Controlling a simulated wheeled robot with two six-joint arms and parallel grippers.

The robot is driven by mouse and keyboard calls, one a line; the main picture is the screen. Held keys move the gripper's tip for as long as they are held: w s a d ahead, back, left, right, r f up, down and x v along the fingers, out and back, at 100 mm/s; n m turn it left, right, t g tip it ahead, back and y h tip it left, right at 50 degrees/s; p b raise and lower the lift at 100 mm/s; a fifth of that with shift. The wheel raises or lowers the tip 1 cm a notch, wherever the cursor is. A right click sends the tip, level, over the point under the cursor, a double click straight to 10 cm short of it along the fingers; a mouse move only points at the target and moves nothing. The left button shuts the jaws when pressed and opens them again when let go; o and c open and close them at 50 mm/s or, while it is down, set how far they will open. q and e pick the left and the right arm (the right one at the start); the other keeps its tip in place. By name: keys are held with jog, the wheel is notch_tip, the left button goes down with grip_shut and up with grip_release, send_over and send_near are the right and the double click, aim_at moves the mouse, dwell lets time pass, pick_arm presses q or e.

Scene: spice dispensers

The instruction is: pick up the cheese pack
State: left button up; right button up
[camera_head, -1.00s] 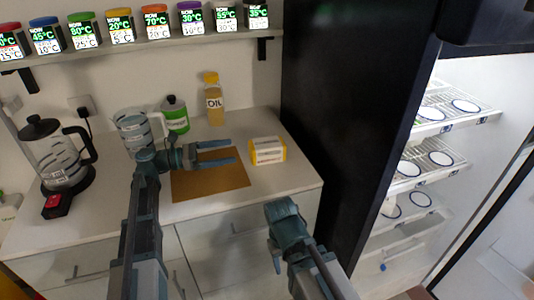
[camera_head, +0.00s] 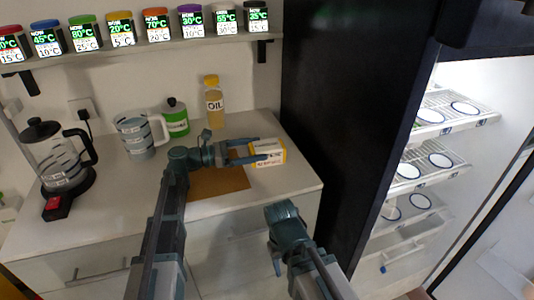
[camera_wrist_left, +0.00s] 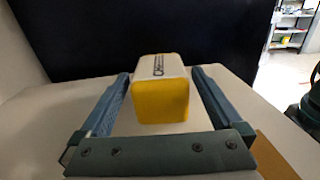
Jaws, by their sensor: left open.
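The cheese pack (camera_head: 276,153), a white and yellow box with printed text, lies on the counter to the right of the brown board. My left gripper (camera_head: 262,152) is open, and its fingers reach over to the pack in the head view. In the left wrist view the pack (camera_wrist_left: 161,88) sits between the two open fingers (camera_wrist_left: 160,98), its yellow end facing the camera. A gap shows on both sides, and the fingers are not closed on it. My right arm (camera_head: 287,228) is low in front of the counter; its fingertips do not show clearly.
The brown board (camera_head: 218,184) lies partly under my left arm. An oil bottle (camera_head: 214,104), a green container (camera_head: 175,118), a striped mug (camera_head: 138,135) and a kettle (camera_head: 58,160) stand behind and left. A black fridge side (camera_head: 345,90) rises right of the counter.

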aim_at(269, 145)
pick_arm(q)
jog(key=x, duration=0.4)
jog(key=shift+w+d, duration=0.15)
jog(key=shift+d, duration=0.25)
jog(key=shift+c, duration=0.3)
jog(key=shift+a, duration=0.1)
jog(key=c, duration=1.4)
